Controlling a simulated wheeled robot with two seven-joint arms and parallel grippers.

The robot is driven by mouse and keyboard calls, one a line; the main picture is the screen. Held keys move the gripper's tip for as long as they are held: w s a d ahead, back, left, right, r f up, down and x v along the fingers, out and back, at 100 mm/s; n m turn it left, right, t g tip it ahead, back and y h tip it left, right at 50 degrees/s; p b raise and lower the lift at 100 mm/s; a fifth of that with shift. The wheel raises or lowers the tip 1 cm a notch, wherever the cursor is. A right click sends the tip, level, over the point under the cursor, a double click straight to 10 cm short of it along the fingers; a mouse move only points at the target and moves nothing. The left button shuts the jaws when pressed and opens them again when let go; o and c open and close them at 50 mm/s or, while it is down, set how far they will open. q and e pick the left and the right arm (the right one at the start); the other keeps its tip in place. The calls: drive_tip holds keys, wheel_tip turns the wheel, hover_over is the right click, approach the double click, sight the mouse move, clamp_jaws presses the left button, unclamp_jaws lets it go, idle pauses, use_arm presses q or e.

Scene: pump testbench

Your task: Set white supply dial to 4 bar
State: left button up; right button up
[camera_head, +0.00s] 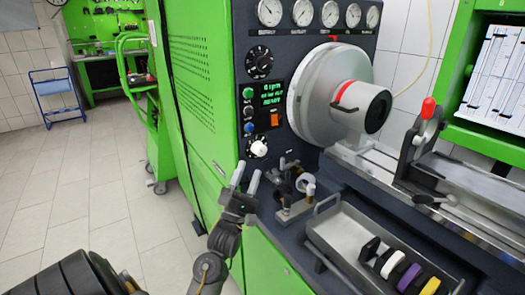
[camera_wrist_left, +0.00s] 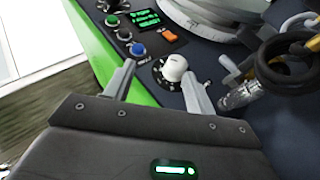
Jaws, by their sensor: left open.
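The white supply dial (camera_head: 258,148) is a small white knob on the dark front panel, below the coloured buttons and the display. In the left wrist view the white dial (camera_wrist_left: 175,68) shows with a marked scale around it. My left gripper (camera_head: 246,178) is open and empty, just below and left of the dial in the head view. In the left wrist view its two fingers (camera_wrist_left: 158,82) point toward the panel, with the dial beyond and nearer the right finger. The gripper appears apart from the dial. The dial's exact setting is too small to read. My right gripper is not in view.
Above the dial are an orange switch (camera_head: 275,119), a green display (camera_head: 271,93) and a larger black dial (camera_head: 259,60). Metal fittings (camera_head: 290,185) stick out to the right of my gripper. A tray (camera_head: 345,240) lies further right. The floor at left is clear.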

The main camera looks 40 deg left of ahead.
sight(261, 154)
use_arm(q)
drive_tip(key=w, duration=0.2)
drive_tip(key=w+a, duration=0.1)
drive_tip(key=w, duration=0.2)
drive_tip(key=shift+w+a, duration=0.3)
drive_tip(key=shift+w, duration=0.1)
drive_tip(key=p+x, duration=0.1)
drive_tip(key=x, duration=0.2)
drive_tip(key=shift+w+r, duration=0.2)
drive_tip(key=shift+r, duration=0.15)
drive_tip(key=shift+w+a+r, duration=0.15)
drive_tip(key=shift+w+r, duration=0.15)
drive_tip(key=shift+w, duration=0.1)
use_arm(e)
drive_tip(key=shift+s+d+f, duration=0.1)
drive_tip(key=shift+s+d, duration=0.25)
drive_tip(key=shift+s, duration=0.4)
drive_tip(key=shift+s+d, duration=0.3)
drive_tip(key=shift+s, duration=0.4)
